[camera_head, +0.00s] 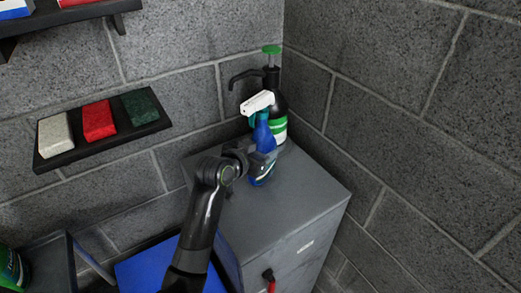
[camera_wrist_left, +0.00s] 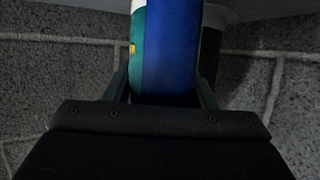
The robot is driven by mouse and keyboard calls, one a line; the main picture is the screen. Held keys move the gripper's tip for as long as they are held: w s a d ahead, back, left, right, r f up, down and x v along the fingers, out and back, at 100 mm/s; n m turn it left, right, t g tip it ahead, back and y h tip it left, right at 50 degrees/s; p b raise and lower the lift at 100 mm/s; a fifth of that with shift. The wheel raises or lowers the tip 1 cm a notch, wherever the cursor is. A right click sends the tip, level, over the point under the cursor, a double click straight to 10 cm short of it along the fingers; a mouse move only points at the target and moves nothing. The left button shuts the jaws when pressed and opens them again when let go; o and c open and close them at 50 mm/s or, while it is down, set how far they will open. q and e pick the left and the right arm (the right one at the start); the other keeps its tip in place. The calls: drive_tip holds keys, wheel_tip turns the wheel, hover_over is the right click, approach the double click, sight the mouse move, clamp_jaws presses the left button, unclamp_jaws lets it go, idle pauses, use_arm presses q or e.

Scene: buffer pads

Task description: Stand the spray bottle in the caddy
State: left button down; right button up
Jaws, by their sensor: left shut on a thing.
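The spray bottle (camera_head: 263,136) is blue with a white and teal trigger head. It is upright at the grey cabinet's top, in front of a dark pump bottle; I cannot tell whether its base touches the cabinet. My left gripper (camera_head: 262,160) is shut around its body. In the left wrist view the blue body of the spray bottle (camera_wrist_left: 172,50) lies between the fingers (camera_wrist_left: 163,85). A dark grey open container (camera_head: 47,262), possibly the caddy, is cut off at the lower left. My right gripper is not in view.
The black pump bottle (camera_head: 278,104) with a green top stands close behind. The grey cabinet (camera_head: 300,200) has free room at its front right. A wall shelf (camera_head: 100,138) holds several sponge-like blocks. A green bottle (camera_head: 10,268) and blue surface (camera_head: 150,268) are lower left.

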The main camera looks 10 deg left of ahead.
use_arm(q)
drive_tip(key=shift+r, duration=0.2)
drive_tip(key=shift+f, duration=0.15)
drive_tip(key=c, duration=0.6)
unclamp_jaws()
